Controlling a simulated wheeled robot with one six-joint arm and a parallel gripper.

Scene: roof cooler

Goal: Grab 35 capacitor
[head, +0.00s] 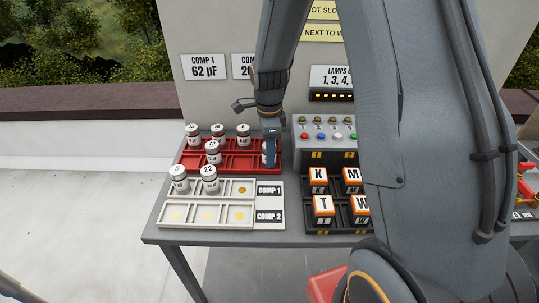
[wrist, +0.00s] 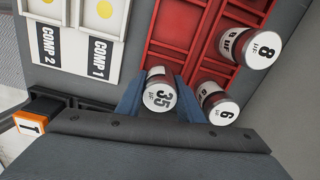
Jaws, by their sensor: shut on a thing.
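The 35 capacitor (wrist: 159,95) is a small white-and-dark can with "35" on its top. My gripper (wrist: 158,98) is shut on it, with a blue finger on each side. In the head view my gripper (head: 270,138) is at the right end of the red tray (head: 228,167), and the can (head: 268,155) shows partly behind it. I cannot tell whether the can is clear of the tray floor. In the wrist view, the 6 capacitor (wrist: 222,108) stands close to the right finger, and the 8 capacitor (wrist: 264,50) is farther right.
More capacitors stand in the red tray's left part. The white COMP tray (head: 208,221) holds two capacitors (head: 210,182) in its upper row; its lower row is empty. A dark tray with lettered orange blocks (head: 323,206) and a grey lamp box (head: 322,145) stand at right.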

